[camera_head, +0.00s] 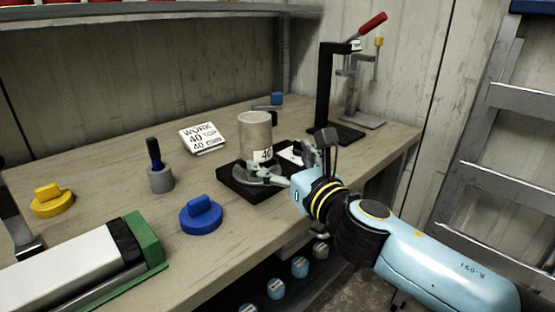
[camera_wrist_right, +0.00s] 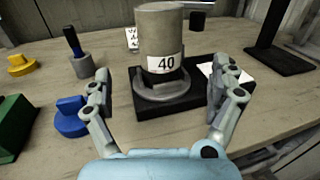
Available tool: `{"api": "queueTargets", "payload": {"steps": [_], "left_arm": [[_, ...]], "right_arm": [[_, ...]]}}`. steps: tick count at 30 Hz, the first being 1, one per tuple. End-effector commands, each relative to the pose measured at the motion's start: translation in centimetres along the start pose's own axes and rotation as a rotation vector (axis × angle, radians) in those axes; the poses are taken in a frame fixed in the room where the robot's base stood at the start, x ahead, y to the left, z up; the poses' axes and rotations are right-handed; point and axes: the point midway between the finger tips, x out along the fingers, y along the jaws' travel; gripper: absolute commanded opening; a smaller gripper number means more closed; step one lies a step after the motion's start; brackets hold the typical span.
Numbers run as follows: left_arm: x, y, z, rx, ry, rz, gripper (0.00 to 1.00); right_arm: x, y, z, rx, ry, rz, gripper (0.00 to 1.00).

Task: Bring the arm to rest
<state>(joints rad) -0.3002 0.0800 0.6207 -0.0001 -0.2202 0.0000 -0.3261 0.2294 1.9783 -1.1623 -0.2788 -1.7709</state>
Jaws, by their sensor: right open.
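My right gripper (camera_head: 285,167) reaches in from the right over the front edge of the bench. In the right wrist view its two fingers (camera_wrist_right: 163,97) are spread wide and nothing is between the pads. Just beyond them a grey cylinder (camera_head: 255,135) with a "40" label stands upright in a round grey holder on a black base (camera_head: 238,186). The cylinder also shows in the right wrist view (camera_wrist_right: 160,35). The gripper's fingers hide part of the holder and base in the head view. My left gripper is not in view.
A blue knob (camera_head: 201,215), a yellow knob (camera_head: 52,201) and a grey pot with a dark handle (camera_head: 160,180) stand to the left. A sign (camera_head: 202,138) is behind. A black press stand (camera_head: 324,90) with a red lever is at the back right. A metal ladder-like frame (camera_head: 510,185) is at the right.

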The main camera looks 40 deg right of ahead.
Motion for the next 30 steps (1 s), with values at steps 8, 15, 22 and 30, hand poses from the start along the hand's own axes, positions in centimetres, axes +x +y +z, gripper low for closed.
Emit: {"api": "queueTargets", "payload": {"steps": [8,15,22,30], "left_arm": [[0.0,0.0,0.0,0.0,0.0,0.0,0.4],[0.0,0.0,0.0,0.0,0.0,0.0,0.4],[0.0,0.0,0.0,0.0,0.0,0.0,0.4],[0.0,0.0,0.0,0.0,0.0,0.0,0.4]], "right_arm": [[0.0,-0.1,0.0,0.008,0.001,-0.003,0.92],[-2.8,-3.5,-1.0,0.645,0.073,-0.251,0.92],[-10.8,-4.5,-6.3,1.646,0.177,-0.782,0.92],[-18.7,-1.0,-9.3,2.165,0.219,-1.305,0.92]]}}
